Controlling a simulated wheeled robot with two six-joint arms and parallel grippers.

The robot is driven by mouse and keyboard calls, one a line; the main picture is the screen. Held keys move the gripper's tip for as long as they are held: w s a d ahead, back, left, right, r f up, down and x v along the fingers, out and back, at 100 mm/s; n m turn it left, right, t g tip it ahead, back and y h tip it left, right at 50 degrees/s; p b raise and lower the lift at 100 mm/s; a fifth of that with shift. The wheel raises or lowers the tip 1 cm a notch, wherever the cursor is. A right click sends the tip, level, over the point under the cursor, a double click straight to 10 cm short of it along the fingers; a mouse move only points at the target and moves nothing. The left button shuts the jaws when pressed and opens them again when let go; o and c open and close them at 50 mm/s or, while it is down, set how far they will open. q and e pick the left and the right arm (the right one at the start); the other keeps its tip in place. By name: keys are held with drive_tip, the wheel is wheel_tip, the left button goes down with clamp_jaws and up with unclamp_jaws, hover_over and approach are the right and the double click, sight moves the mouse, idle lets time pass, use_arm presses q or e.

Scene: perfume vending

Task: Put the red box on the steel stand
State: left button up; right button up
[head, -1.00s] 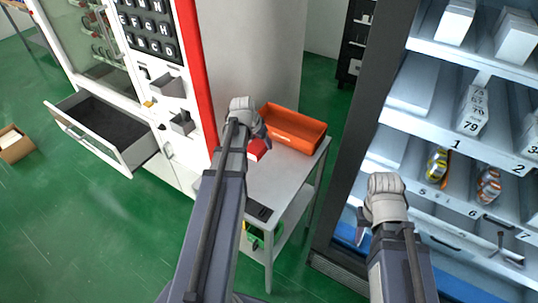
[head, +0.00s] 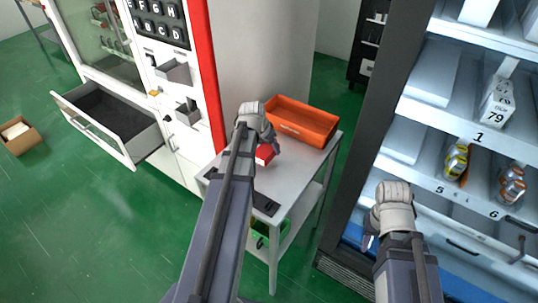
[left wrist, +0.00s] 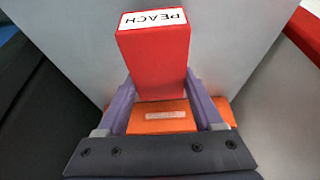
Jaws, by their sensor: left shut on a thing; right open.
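The red box (head: 264,155) is in my left gripper (head: 270,146), over the grey top of the steel stand (head: 290,178) in the head view. In the left wrist view the red box (left wrist: 155,62) sits between the purple fingers, with a white PEACH label at its end. I cannot tell whether its underside touches the stand; my arm hides part of it. My right gripper (head: 370,240) is open and empty, in front of the shelved cabinet at the right.
An orange bin (head: 301,122) stands on the back of the stand, close beyond my left gripper. A dark flat item (head: 265,204) lies at its front edge. The red-edged vending machine (head: 213,75) is at left with an open drawer (head: 128,154). The stocked cabinet (head: 430,115) is right.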

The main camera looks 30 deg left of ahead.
sight(269, 152)
use_arm(q)
wheel_tip(269, 152, down, 3)
drive_tip(key=shift+f+b, duration=0.1)
drive_tip(key=shift+b, duration=1.1)
drive_tip(key=o, duration=1.4)
drive_tip(key=shift+o, duration=0.2)
drive_tip(key=shift+r, duration=0.3)
drive_tip(key=p+v, duration=1.1)
drive_tip(key=shift+s+r, duration=0.15)
drive_tip(key=shift+r, duration=0.25)
